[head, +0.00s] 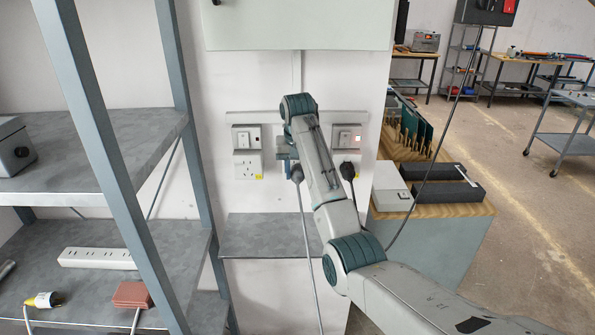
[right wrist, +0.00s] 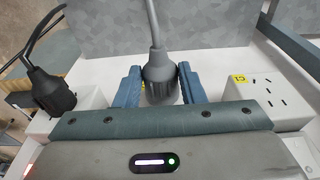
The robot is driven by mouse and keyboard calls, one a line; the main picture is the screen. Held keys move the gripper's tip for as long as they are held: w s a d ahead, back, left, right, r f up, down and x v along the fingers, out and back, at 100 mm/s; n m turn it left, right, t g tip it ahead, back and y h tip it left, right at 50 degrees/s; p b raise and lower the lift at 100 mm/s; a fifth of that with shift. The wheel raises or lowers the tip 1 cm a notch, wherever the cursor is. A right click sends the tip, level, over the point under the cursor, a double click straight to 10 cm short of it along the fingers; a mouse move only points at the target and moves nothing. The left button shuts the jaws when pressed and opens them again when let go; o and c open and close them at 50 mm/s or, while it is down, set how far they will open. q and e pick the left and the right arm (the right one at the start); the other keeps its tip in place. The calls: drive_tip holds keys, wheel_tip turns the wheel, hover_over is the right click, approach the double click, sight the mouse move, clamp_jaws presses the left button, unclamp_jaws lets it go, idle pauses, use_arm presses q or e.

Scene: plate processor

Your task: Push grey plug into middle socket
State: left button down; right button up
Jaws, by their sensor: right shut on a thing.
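The grey plug (right wrist: 158,72) is between the two blue fingers of my right gripper (right wrist: 159,84), which is shut on it. Its grey cord rises from it in the right wrist view. In the head view the right gripper (head: 286,161) is at the wall between two sockets, with the plug (head: 297,174) below it and the cord hanging down. The middle socket is mostly hidden behind my gripper and arm. I cannot tell how far the plug's pins are in. My left gripper is not in view.
The left socket (head: 247,166) is empty, with a yellow sticker. A black plug (head: 347,171) sits in the right socket, where a red light glows. A grey ledge (head: 262,240) is below. A metal shelf rack (head: 95,150) stands left, and a wall cabinet (head: 300,25) hangs above.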

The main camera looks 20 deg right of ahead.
drive_tip(key=shift+w+d, duration=0.15)
drive_tip(key=shift+w, duration=0.3)
idle(0.4)
drive_tip(key=shift+f, duration=0.1)
